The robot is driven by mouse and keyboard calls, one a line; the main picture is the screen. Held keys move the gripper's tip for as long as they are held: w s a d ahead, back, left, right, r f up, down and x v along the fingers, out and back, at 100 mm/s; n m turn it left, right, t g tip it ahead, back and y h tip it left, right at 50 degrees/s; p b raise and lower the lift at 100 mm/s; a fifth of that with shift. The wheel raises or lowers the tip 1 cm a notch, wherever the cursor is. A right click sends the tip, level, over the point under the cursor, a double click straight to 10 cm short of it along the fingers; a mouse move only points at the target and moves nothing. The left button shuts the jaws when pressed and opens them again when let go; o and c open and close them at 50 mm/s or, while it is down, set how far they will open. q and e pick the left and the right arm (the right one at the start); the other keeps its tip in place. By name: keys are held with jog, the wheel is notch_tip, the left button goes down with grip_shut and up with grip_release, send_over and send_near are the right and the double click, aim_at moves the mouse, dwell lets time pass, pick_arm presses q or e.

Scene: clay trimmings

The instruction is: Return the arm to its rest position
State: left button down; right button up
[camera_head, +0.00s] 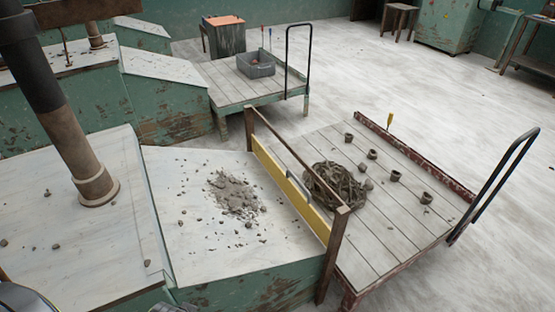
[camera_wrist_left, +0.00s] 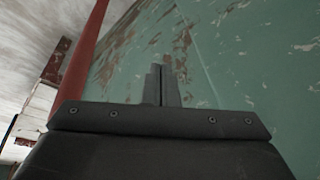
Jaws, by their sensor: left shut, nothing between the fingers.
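In the left wrist view my left gripper (camera_wrist_left: 162,86) is shut, with its fingers together and nothing between them. It faces a worn green panel (camera_wrist_left: 235,65) with flaked paint. A reddish post (camera_wrist_left: 82,55) stands just left of the fingers. In the head view, small grey arm parts of mine show at the bottom left edge, but no gripper can be made out there. My right gripper is in neither view.
A pile of grey clay trimmings (camera_head: 237,194) lies on the white worktop (camera_head: 205,258). A wooden frame with a yellow board (camera_head: 290,185) borders it. Beyond stands a plank cart (camera_head: 385,245) with a coiled dark heap (camera_head: 335,186) and small pots. Open floor (camera_head: 340,90) lies behind.

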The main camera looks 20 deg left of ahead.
pick_arm(q)
notch_tip(320, 180, down, 10)
jog(key=s, duration=0.1)
jog(key=s+f+g+p, duration=0.1)
jog(key=s+f+g, duration=0.1)
jog(key=s+f, duration=1.4)
notch_tip(320, 180, down, 2)
jog(key=shift+d+f+h, duration=0.1)
jog(key=shift+d+h, duration=0.2)
jog(key=shift+d, duration=0.1)
jog(key=shift+s, duration=0.1)
